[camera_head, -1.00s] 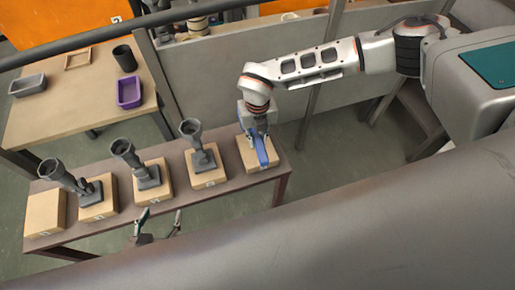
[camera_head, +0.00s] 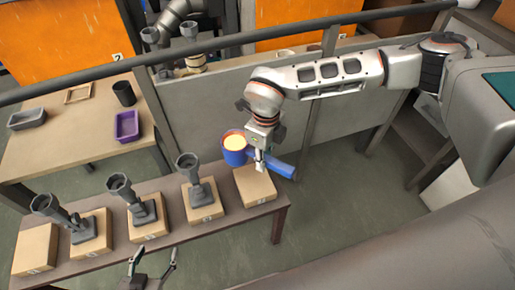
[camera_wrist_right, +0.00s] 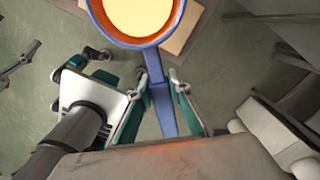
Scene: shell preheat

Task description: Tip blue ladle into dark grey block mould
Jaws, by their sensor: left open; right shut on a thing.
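My right gripper (camera_head: 262,165) is shut on the handle of the blue ladle (camera_head: 233,157). It holds the ladle upright above the right end of the bench, with glowing orange liquid in the bowl. The right wrist view shows the gripper (camera_wrist_right: 161,82) around the blue handle (camera_wrist_right: 163,110) and the bowl at the top. Three dark grey moulds with funnel tops stand on boxes to the left: a right one (camera_head: 201,193), a middle one (camera_head: 143,212) and a left one (camera_head: 84,230). I cannot tell which is the block mould. My left gripper (camera_head: 150,262) is open and empty at the bench's front.
An empty box (camera_head: 255,187) is below the ladle and another (camera_head: 35,248) is at the bench's left end. A table (camera_head: 75,140) behind holds a purple tray (camera_head: 127,126), a grey tray (camera_head: 27,119) and a dark cup (camera_head: 124,94). A rail crosses behind.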

